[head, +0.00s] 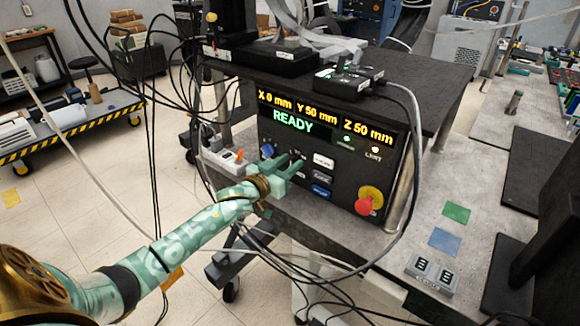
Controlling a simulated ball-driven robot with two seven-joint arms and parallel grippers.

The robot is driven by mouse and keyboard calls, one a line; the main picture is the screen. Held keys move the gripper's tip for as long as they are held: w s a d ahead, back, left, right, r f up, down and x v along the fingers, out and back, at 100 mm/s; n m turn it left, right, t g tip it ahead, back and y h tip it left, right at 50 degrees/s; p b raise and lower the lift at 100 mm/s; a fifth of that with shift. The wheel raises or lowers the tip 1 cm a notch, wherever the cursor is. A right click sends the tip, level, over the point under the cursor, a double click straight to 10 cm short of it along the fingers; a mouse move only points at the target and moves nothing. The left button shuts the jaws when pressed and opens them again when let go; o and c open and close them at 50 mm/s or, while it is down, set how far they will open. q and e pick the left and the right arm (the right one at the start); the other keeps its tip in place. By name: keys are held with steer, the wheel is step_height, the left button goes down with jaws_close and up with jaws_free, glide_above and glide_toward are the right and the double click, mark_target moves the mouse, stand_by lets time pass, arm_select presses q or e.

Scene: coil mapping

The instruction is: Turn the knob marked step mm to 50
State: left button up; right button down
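The dark control panel (335,140) faces me below the black table top. Its display (318,116) reads X 0 mm, Y 50 mm, Z 50 mm and READY. My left gripper (296,166) is at the left part of the panel, its two green fingers apart and pointing at it. A small blue round part (268,150) shows just left of and above the fingers; I cannot tell whether it is the step mm knob. No step mm marking is readable, and my gripper hides part of the panel. My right gripper is not in view.
Right of my fingers are white, dark and blue buttons (320,191) and a red emergency stop (368,201) on yellow. Cables (408,100) loop around the panel. A grey bench (400,225) with green and blue squares lies in front and to the right.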

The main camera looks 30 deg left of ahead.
arm_select(q)
steer(key=shift+w, duration=0.25)
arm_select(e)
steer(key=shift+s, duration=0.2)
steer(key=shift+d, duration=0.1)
arm_select(q)
steer(key=c, duration=0.7)
steer(key=shift+o, duration=0.2)
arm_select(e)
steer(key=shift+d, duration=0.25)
